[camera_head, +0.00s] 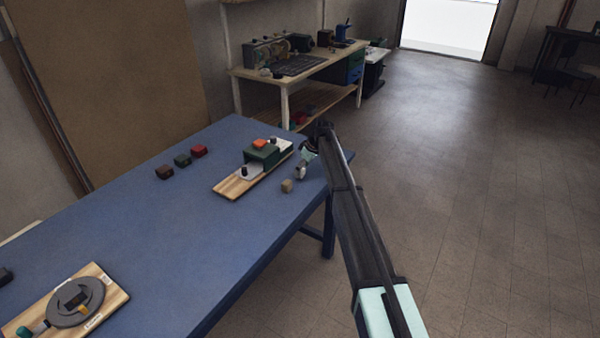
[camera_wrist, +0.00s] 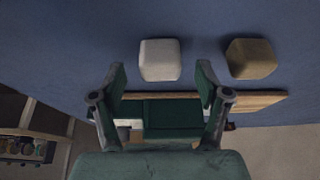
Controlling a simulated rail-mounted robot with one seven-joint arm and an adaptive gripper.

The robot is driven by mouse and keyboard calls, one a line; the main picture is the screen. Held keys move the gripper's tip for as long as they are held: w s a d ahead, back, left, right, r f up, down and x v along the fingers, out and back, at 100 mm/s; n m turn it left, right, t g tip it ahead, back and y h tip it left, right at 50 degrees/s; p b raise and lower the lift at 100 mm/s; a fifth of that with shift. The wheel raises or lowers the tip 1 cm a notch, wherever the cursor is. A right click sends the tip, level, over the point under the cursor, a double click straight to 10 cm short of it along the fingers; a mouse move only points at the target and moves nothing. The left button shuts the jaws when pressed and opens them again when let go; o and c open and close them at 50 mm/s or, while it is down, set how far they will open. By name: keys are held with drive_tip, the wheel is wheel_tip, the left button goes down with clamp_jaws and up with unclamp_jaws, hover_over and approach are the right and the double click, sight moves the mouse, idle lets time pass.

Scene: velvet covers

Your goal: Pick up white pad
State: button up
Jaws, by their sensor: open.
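The white pad (camera_wrist: 160,60) is a small pale block with rounded edges, lying on the blue table. In the wrist view it lies just beyond the fingertips, near the middle of the gap between them. My gripper (camera_wrist: 162,78) is open, with dark green fingers spread apart and nothing held. In the head view, my gripper (camera_head: 306,156) is low over the table's right edge. A pale patch by its tip there seems to be the white pad (camera_head: 301,173), partly hidden.
A tan block (camera_head: 287,186) lies close beside the white pad; it also shows in the wrist view (camera_wrist: 250,58). A wooden board (camera_head: 230,188) with a green block is close by. Brown, dark green and red blocks (camera_head: 199,151) lie farther left. The table's front middle is clear.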

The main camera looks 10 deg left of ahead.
drive_tip(key=x, duration=0.2)
drive_tip(key=shift+a+f, duration=0.15)
drive_tip(key=shift+f, duration=0.1)
drive_tip(key=c, duration=1.1)
drive_tip(key=shift+r, duration=0.1)
wheel_tip(320, 180, up, 20)
drive_tip(key=b, duration=0.3)
drive_tip(key=shift+o, duration=0.9)
drive_tip(key=shift+c, duration=1)
